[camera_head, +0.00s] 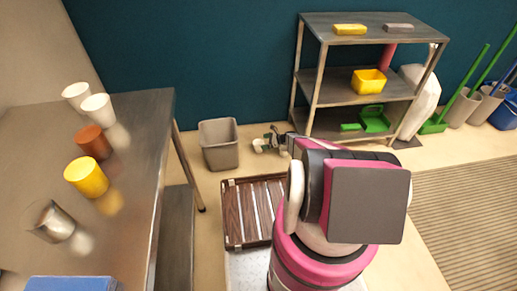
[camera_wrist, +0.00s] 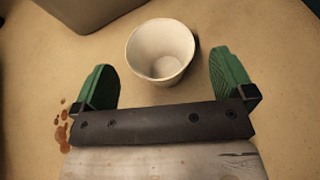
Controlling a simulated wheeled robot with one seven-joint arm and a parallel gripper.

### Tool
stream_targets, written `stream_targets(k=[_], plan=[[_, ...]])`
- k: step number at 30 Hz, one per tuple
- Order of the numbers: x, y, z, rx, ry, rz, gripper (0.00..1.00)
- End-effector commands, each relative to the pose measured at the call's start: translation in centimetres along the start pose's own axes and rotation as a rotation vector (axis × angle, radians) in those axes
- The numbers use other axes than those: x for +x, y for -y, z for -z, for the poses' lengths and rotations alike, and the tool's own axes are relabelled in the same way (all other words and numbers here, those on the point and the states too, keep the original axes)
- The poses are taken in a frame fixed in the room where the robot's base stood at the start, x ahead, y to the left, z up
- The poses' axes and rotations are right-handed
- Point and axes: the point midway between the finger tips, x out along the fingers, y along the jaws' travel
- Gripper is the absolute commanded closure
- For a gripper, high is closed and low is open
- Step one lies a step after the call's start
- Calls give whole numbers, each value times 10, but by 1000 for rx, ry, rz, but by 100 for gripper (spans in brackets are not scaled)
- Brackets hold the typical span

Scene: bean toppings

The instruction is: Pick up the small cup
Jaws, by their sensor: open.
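The fingers are open with gaps on both sides of the cup, and nothing is held. In the head view my gripper (camera_head: 267,141) is low beside the grey bin, with a small pale shape, likely this cup (camera_head: 257,146), at its tip. My own arm hides part of that area.
A grey bin (camera_head: 220,143) stands close to the gripper. Brown drops (camera_wrist: 63,128) spot the floor at left. A metal table (camera_head: 138,150) holds several cups. A metal shelf (camera_head: 375,96) with yellow and green items stands behind. A brown slatted crate (camera_head: 232,215) is nearer.

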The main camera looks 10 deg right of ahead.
Motion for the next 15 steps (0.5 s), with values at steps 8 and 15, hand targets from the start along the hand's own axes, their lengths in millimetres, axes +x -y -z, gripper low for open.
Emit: stream_targets(k=[8,15], plan=[[34,-1,1,-2,-1,-1,0],[34,-2,1,-2,-1,-1,13]])
